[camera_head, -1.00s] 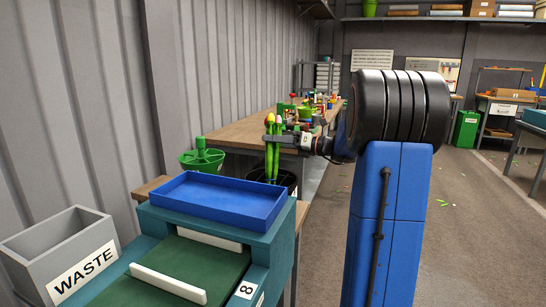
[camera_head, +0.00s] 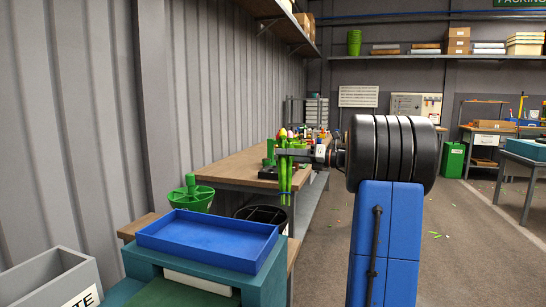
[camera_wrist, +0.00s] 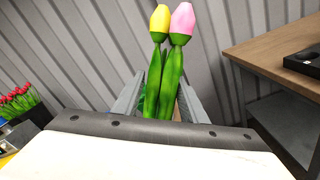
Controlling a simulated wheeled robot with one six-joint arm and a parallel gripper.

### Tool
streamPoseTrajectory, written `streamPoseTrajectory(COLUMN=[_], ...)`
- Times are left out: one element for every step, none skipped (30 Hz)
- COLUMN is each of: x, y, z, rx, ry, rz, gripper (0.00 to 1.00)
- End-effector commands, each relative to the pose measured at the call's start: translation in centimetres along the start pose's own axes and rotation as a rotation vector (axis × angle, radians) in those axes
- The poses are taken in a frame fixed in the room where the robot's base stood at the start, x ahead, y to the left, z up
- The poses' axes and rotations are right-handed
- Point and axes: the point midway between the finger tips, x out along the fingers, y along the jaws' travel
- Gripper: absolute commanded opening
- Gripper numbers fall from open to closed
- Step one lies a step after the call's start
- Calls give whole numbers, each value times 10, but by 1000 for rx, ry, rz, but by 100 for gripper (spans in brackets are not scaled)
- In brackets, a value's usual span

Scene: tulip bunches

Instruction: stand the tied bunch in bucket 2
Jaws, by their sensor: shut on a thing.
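The tied bunch (camera_head: 285,178) has long green stems and a band low on them; it hangs upright in the head view. In the wrist view the bunch (camera_wrist: 164,82) shows one yellow and one pink tulip head. My gripper (camera_head: 288,152) is shut on the upper stems; in the wrist view its fingers (camera_wrist: 160,103) flank them. A black bucket (camera_head: 262,212) stands below and left of the stem ends, which appear near its right rim. A green bucket (camera_head: 191,198) stands further left. I cannot read a number on either, so I cannot tell which is bucket 2.
A blue tray (camera_head: 208,240) sits on the teal stand in front. A grey waste bin (camera_head: 45,280) is at the lower left. A long wooden bench (camera_head: 232,168) with cluttered items runs along the corrugated wall. Open floor (camera_head: 460,230) lies to the right.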

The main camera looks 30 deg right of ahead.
Motion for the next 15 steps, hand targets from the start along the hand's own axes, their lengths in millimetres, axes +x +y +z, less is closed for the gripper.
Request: streamPoseTrajectory(x=[-12, -18, -24, -29, -33, -38, -41, -44, -47, -49, -50, -49, -48, -45, -40], y=[-1, -1, 0, 0, 0, 0, 0, 0, 0, 0, 2, 4, 7, 11, 18], z=[1, 1, 0, 0, 0, 0, 0, 0, 0, 0, 0, 0, -1, -1, -2], rx=[0, 0, 0, 0, 0, 0, 0, 0, -1, -2, -5, -13, -24, -39, -65], ry=[-2, -2, -2, -2, -1, -1, -1, -1, -1, 0, 0, -1, -1, -2, -5], rz=[-3, -2, -2, -2, -2, -1, -2, -1, -1, 0, 2, 7, 11, 18, 29], gripper=[12, 12, 12, 12, 12, 12, 12, 11, 11, 11, 11, 11, 11, 11, 11])
